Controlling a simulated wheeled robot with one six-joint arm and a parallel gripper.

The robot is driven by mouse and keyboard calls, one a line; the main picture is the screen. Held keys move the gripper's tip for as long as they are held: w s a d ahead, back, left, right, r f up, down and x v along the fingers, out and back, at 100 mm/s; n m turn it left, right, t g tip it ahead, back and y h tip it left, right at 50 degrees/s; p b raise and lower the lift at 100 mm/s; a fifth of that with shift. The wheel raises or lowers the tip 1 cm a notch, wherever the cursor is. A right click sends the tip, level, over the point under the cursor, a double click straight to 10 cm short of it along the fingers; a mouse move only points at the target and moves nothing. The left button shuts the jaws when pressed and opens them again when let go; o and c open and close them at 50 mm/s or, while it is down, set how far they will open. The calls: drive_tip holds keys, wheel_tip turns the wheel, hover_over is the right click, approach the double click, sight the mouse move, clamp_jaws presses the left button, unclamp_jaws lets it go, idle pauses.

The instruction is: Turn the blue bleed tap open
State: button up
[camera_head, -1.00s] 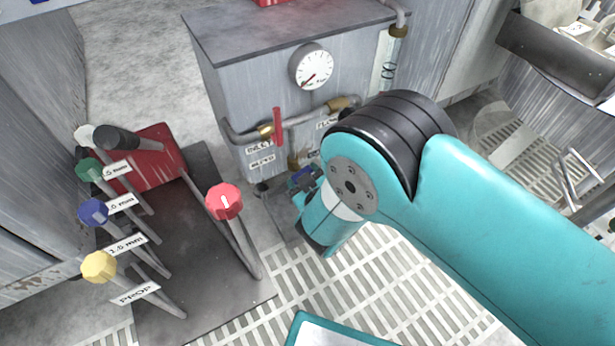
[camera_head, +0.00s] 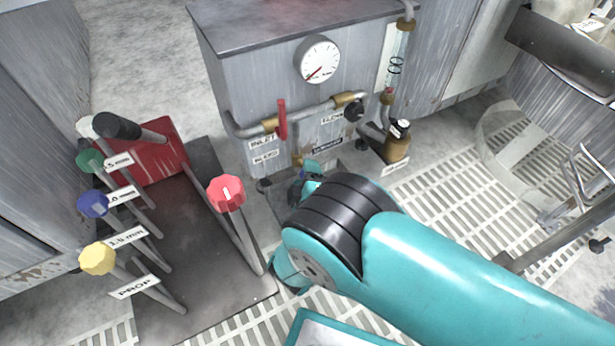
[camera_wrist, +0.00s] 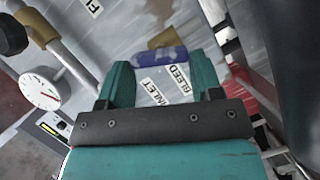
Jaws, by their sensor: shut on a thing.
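The blue bleed tap (camera_wrist: 160,57) shows in the wrist view as a short blue bar across a brass fitting. The two teal fingers of my gripper (camera_wrist: 160,64) stand at its two ends, and my gripper is shut on it. A BLEED label (camera_wrist: 181,78) and an INLET label (camera_wrist: 153,91) show between the fingers. In the head view my wrist covers most of the tap and gripper, low on the front of the grey cabinet (camera_head: 245,90). How far the tap is turned is hard to tell.
A red inlet lever (camera_head: 281,119) and a pipe sit just above the gripper, under a round gauge (camera_head: 318,60). A brown bottle (camera_head: 397,147) stands to the right. A red-knobbed lever (camera_head: 226,194) rises at the left, near several other coloured levers.

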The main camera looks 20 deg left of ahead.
drive_tip(key=shift+f, duration=0.1)
idle(0.3)
drive_tip(key=o, duration=0.9)
drive_tip(key=shift+s, duration=0.1)
drive_tip(key=shift+p+v, duration=8.65)
drive_tip(key=shift+p, duration=1.15)
drive_tip(key=shift+f, duration=0.1)
